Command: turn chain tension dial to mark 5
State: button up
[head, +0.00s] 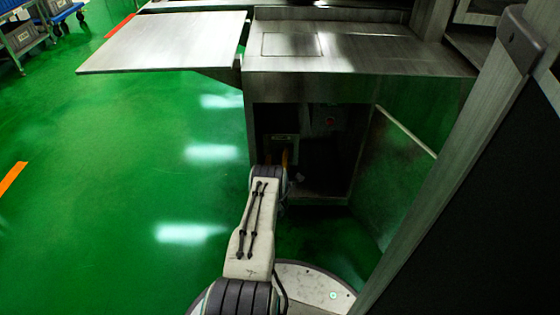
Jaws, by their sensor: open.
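The machine's open lower cabinet (345,190) is in the middle of the head view, dark inside. A small box with a pale plate (285,139) is in the cabinet's left part, just beyond the end of my arm. I cannot make out the chain tension dial or its marks. My gripper (277,158) is at the cabinet opening, in front of that box, small and partly hidden by my wrist. Its orange-brown fingers appear apart, with nothing seen between them. I cannot tell whether they touch anything.
A red button (330,121) is on a panel deeper in the cabinet. A steel worktop (360,60) overhangs the opening, with a side shelf (165,42) at left. An open door (405,170) and a large frame post (450,150) bound the right. Green floor (120,200) at left is clear.

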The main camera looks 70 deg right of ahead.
jog(key=shift+w+d, duration=0.1)
jog(key=shift+d, duration=0.1)
jog(key=shift+c, duration=0.5)
jog(key=c, duration=1.1)
jog(key=shift+m, duration=0.4)
jog(key=shift+w+m+y, duration=0.15)
jog(key=shift+m+y, duration=0.15)
jog(key=shift+m, duration=2.1)
